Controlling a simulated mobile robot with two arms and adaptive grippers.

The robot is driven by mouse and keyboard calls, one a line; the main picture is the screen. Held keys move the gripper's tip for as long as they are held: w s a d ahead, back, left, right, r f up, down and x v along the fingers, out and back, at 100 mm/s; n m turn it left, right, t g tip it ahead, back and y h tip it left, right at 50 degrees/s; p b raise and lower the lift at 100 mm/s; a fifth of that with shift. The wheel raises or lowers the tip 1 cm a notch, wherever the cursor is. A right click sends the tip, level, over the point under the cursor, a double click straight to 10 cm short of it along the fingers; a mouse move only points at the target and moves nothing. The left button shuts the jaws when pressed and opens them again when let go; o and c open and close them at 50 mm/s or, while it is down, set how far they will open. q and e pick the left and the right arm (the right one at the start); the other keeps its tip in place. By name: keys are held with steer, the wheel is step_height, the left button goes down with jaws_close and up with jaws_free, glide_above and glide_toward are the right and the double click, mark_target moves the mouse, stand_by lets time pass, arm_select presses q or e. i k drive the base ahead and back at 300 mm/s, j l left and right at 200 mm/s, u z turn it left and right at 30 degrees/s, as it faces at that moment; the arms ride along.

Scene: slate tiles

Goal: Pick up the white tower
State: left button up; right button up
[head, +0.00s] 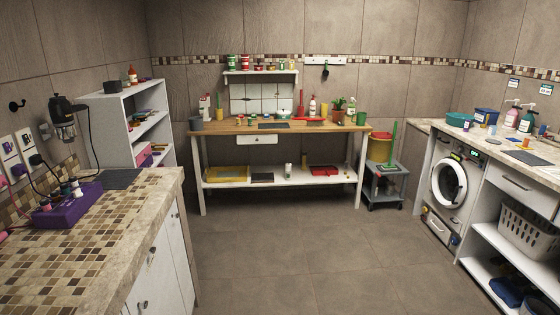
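I cannot make out for certain which thing is the white tower. A small, upright whitish object (289,170) stands on the lower shelf of the workbench against the back wall. A white bottle-like object (204,107) with some red on it stands at the left end of the bench top. Both are far off and too small to identify. Neither of my grippers is in view.
The workbench (330,126) stands across the open tiled floor (290,255). A tiled counter (85,235) is close on the left, with a white shelf unit (115,112) behind it. A grey cart (383,185) and washing machine (450,184) are on the right.

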mark_target(288, 172)
steer(key=i, duration=3.9)
steer(key=i+u, duration=0.15)
steer(key=i, duration=0.35)
steer(key=i+l+u, duration=0.2)
steer(key=i, duration=0.35)
steer(key=i+l+u, duration=0.15)
steer(key=i, duration=0.35)
